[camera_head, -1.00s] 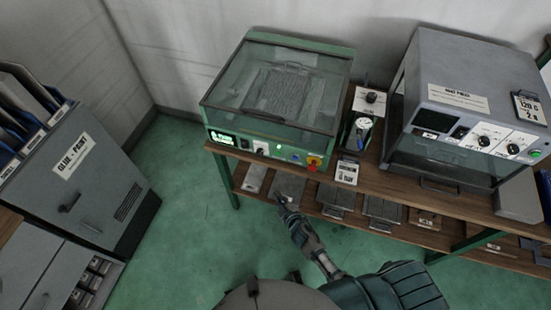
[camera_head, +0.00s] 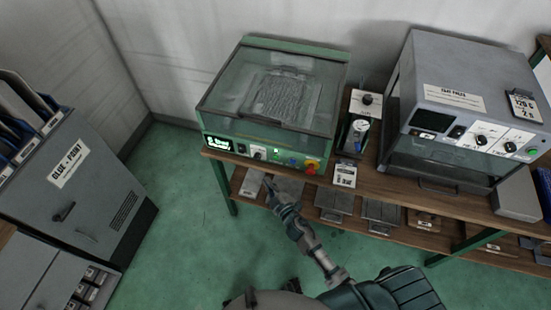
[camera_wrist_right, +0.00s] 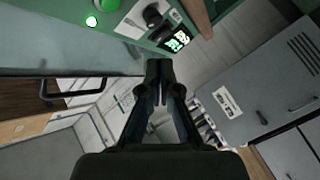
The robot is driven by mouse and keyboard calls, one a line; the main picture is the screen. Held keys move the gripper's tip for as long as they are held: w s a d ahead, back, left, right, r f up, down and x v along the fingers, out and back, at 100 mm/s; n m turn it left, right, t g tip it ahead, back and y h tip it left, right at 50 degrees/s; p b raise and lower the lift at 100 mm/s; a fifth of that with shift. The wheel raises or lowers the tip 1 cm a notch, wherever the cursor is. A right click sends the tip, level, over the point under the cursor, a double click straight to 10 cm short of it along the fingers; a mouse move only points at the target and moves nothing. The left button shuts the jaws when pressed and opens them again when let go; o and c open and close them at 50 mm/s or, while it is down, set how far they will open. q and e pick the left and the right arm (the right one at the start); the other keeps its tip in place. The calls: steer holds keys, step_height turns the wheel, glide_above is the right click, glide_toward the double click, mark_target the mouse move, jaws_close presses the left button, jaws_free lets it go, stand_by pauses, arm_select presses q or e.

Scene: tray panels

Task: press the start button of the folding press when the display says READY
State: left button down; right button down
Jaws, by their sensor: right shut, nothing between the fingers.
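A green machine (camera_head: 270,125) with a clear lid stands on the bench at the back. I take it for the folding press, though no name on it is readable. Its front panel has a lit green display (camera_head: 218,143) with unreadable text, a knob (camera_head: 260,154), a small green light (camera_head: 277,150) and a red stop knob on yellow (camera_head: 312,166). My right gripper (camera_head: 268,180) is shut and empty, below and in front of this panel. In the right wrist view, my right gripper (camera_wrist_right: 161,75) points toward the display (camera_wrist_right: 177,40), with a green button (camera_wrist_right: 103,2) cut by the top edge. My left gripper is out of view.
A grey machine (camera_head: 465,70) with its own green button (camera_head: 532,151) stands right of the green machine. Flat plates (camera_head: 335,203) lie on the shelf below. A grey cabinet (camera_head: 70,190) stands at the left, with open floor between.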

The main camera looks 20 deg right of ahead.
mark_target(276, 157)
steer(key=w+d, duration=0.1)
steer(key=w, duration=0.1)
steer(key=w+d, duration=0.3)
steer(key=w, duration=0.1)
steer(key=shift+w+d, duration=0.15)
stand_by(1.2)
steer(key=shift+w+d+r, duration=0.1)
steer(key=shift+w+d, duration=0.05)
steer(key=shift+w, duration=0.15)
steer(key=shift+w+d, duration=0.35)
steer(key=shift+w, duration=0.1)
stand_by(1.0)
steer(key=shift+s, duration=0.1)
steer(key=shift+s+a, duration=0.55)
steer(key=shift+s, duration=0.15)
